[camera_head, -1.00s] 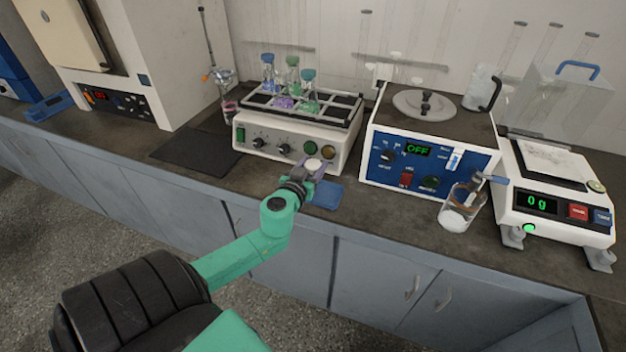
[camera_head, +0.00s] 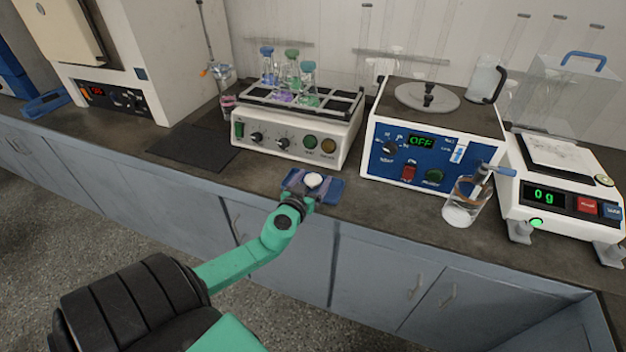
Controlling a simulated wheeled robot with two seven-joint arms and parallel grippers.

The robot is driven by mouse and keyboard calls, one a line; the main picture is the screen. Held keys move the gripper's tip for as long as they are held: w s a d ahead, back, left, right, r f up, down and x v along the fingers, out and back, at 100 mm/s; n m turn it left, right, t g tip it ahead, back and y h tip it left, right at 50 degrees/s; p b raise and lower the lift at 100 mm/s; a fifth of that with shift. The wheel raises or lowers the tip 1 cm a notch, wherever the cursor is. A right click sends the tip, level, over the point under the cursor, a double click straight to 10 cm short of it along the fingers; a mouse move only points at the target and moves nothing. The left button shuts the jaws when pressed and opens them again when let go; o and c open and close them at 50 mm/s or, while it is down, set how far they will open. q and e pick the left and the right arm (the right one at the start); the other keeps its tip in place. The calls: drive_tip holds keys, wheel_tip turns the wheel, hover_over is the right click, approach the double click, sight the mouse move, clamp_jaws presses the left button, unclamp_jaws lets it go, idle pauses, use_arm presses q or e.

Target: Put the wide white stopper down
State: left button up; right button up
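The wide white stopper (camera_head: 314,180) is a small pale round piece at the front of the bench, seen against the blue tray (camera_head: 336,188). My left gripper (camera_head: 311,184) comes in from the front left and has its fingers on either side of the stopper. The picture is too small to tell whether the fingers still press on it, or whether it touches the tray. My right gripper is not in view.
Behind the tray stands a shaker (camera_head: 290,140) carrying several stoppered flasks. A blue-fronted device reading OFF (camera_head: 432,150) and a beaker (camera_head: 462,208) stand to the right, then a balance (camera_head: 560,200) reading 0 g. A dark mat (camera_head: 195,148) lies left.

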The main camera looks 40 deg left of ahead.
use_arm(q)
drive_tip(key=shift+s+r, duration=0.1)
drive_tip(key=shift+s, duration=0.05)
drive_tip(key=b+v, duration=0.2)
drive_tip(key=v, duration=0.9)
drive_tip(key=s+f+m+g+h, duration=0.1)
drive_tip(key=s+f+g, duration=0.2)
drive_tip(key=f, duration=0.8)
drive_tip(key=s+a+f+g, duration=0.1)
drive_tip(key=s+f+g, duration=0.25)
drive_tip(key=f, duration=0.75)
drive_tip(key=s+f+m+g+h, duration=0.15)
drive_tip(key=s+f, duration=0.25)
drive_tip(key=f, duration=0.7)
drive_tip(key=s+d+f+m+g+h, duration=0.1)
drive_tip(key=s+d+f+m+g, duration=0.1)
drive_tip(key=s+d+f, duration=0.3)
drive_tip(key=s+d+f+m+g+h, duration=0.1)
drive_tip(key=s+d+f+g, duration=0.3)
drive_tip(key=s+f, duration=0.8)
drive_tip(key=shift+s+d+m+h, duration=0.35)
drive_tip(key=shift+s+d, duration=0.45)
drive_tip(key=shift+s, duration=0.1)
